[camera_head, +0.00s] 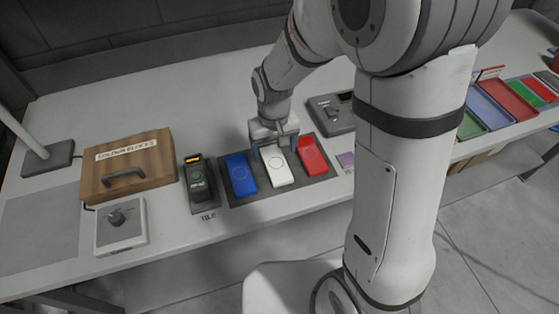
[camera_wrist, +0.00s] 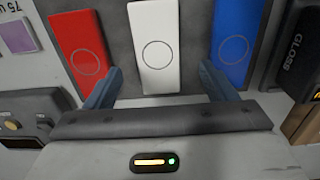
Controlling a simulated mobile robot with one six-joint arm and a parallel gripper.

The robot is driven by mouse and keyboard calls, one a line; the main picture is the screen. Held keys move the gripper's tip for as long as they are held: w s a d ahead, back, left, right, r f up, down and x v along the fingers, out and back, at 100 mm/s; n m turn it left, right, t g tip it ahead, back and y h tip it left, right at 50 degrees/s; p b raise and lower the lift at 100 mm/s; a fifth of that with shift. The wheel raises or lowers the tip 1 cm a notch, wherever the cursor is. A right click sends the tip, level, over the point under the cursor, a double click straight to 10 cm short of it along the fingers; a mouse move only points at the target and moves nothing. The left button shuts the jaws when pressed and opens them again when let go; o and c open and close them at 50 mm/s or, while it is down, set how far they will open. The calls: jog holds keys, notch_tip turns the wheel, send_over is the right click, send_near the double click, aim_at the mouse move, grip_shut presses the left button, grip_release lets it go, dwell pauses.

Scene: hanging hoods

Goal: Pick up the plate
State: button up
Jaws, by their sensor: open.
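Three flat plates with a ring mark lie side by side on a dark mat (camera_head: 316,139): a blue plate (camera_head: 240,173), a white plate (camera_head: 279,172) and a red plate (camera_head: 308,156). My gripper (camera_head: 273,148) is open at the far end of the white plate. In the wrist view the white plate (camera_wrist: 155,25) lies between the two fingers of my gripper (camera_wrist: 160,70), with a gap on each side. The red plate (camera_wrist: 80,40) is to the left there and the blue plate (camera_wrist: 234,35) to the right. I cannot tell the finger height.
A black gauge (camera_head: 200,183) stands left of the mat, beside a wooden box (camera_head: 127,161) with a handle and a knob box (camera_head: 120,225). A dark grey device (camera_head: 331,113) is behind the mat. A purple square (camera_head: 346,159) lies right. Coloured trays (camera_head: 490,108) are far right.

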aim_at(276, 162)
notch_tip(276, 162, down, 5)
jog(key=shift+d+r, duration=0.1)
jog(key=shift+d, duration=0.05)
jog(key=shift+c, duration=0.4)
jog(key=c, duration=1.1)
